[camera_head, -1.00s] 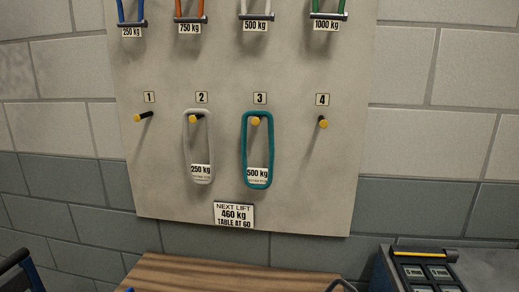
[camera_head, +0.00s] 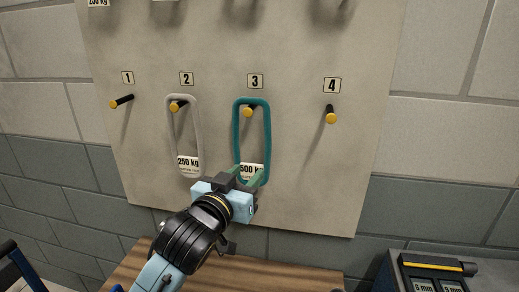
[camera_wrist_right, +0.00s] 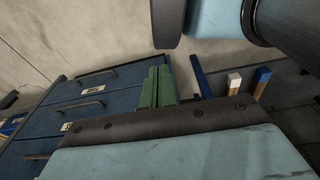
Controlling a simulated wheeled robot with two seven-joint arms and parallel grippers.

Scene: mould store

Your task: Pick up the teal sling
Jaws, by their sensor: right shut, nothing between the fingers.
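The teal sling (camera_head: 268,130) is a long loop hanging from peg 3 (camera_head: 248,112) on the board, with a 500 kg tag (camera_head: 251,170) at its lower end. My left gripper (camera_head: 251,174) is at the bottom of this loop in the head view, its green fingers apart and covering part of the tag and lower end. Whether the fingers touch the sling cannot be told. My right gripper (camera_wrist_right: 157,86) shows in the right wrist view with its green fingers together and nothing between them, away from the sling.
A pale grey sling (camera_head: 198,135) with a 250 kg tag hangs on peg 2, left of the teal one. Pegs 1 (camera_head: 121,101) and 4 (camera_head: 330,114) are bare. A wooden tabletop (camera_head: 270,276) lies below. Blue drawers (camera_wrist_right: 85,105) stand beyond my right gripper.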

